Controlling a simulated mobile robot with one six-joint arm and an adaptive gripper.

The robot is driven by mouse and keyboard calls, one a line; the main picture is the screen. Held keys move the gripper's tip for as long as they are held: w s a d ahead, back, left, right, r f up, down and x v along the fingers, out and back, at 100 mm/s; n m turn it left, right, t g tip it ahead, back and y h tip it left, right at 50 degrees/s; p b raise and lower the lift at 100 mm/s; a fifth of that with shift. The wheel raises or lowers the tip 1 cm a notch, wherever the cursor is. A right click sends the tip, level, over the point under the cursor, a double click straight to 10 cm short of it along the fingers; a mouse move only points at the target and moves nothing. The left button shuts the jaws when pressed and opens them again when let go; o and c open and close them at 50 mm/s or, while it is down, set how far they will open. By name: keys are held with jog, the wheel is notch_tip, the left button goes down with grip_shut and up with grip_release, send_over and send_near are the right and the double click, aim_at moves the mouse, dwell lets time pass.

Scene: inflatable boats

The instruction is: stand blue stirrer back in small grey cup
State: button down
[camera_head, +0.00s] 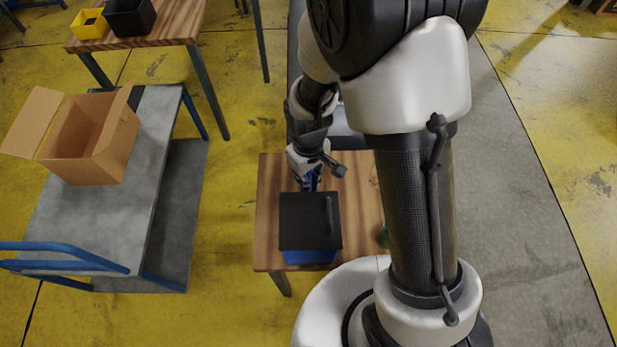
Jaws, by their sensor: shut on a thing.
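My gripper (309,182) is over the wooden table, just behind the black-lidded blue box. It points down and is shut on a small blue thing (313,177), which looks like the blue stirrer. Only a little of the stirrer shows; its lower end is hidden by the gripper and the box. I cannot make out the small grey cup; it may be hidden behind the box or my arm.
The blue box with a black lid (309,222) stands on the wooden table (268,205) close in front of my gripper. A green thing (382,237) is partly behind my arm. At left, a grey cart (140,215) holds an open cardboard box (88,140).

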jog(key=c, duration=1.6)
grip_release()
jog(key=shift+o, duration=0.2)
notch_tip(320, 180, up, 12)
jog(key=shift+d+r, duration=0.15)
jog(key=shift+r, duration=0.25)
jog(key=s+d+r+m+t, duration=0.2)
jog(key=s+d+r+m, duration=0.1)
jog(key=s+d+r, duration=0.2)
jog(key=s+d+r+m+t, duration=0.2)
jog(key=s+d+r, duration=0.4)
jog(key=s+r, duration=0.4)
jog(key=shift+s+m+t, duration=0.15)
jog(key=shift+m+t, duration=0.15)
jog(key=shift+m, duration=0.6)
